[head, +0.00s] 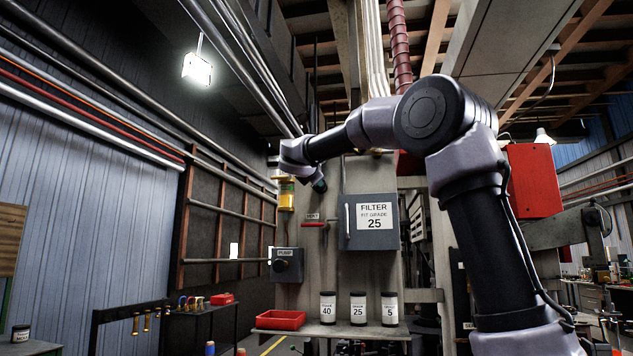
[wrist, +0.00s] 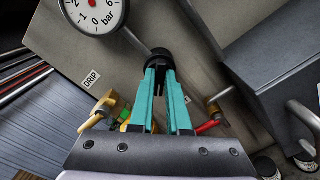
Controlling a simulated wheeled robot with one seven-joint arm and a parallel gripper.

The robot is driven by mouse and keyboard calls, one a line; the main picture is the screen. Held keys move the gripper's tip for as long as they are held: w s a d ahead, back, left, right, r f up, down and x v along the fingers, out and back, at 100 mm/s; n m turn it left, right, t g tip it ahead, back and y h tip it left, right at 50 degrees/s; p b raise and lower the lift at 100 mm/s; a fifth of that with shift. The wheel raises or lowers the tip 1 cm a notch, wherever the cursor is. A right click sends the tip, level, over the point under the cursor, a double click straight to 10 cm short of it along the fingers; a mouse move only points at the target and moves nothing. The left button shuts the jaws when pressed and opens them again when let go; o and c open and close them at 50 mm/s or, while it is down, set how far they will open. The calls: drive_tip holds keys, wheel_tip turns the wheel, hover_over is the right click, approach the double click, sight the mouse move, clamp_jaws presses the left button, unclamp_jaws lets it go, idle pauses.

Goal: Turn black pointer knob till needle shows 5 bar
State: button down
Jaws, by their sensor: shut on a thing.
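The black knob (wrist: 158,56) is at the tips of my gripper (wrist: 159,72) in the wrist view. The teal fingers are close together and shut on it, hiding much of it and its pointer. A round white gauge marked "bar" (wrist: 95,12) is cut off by the top edge, up and left of the knob. Figures around 0, 1 and 2 show; I cannot tell the needle's reading. In the head view the end of my arm (head: 318,184) is at the upper part of the grey panel, and neither knob nor gauge can be made out.
A grey filter cabinet (head: 371,222) stands right of the gripper. An amber-bodied fitting (head: 286,195) is to the left, and a red-handled valve (head: 313,225) is below. A pump switch box (head: 287,265), a red tray (head: 280,320) and several labelled jars are lower down.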

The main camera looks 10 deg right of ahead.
drive_tip(key=shift+f+m, duration=0.1)
drive_tip(key=shift+m, duration=0.5)
drive_tip(key=c, duration=0.9)
unclamp_jaws()
drive_tip(key=v, duration=1)
drive_tip(key=shift+s+a, duration=0.1)
drive_tip(key=shift+s, duration=0.3)
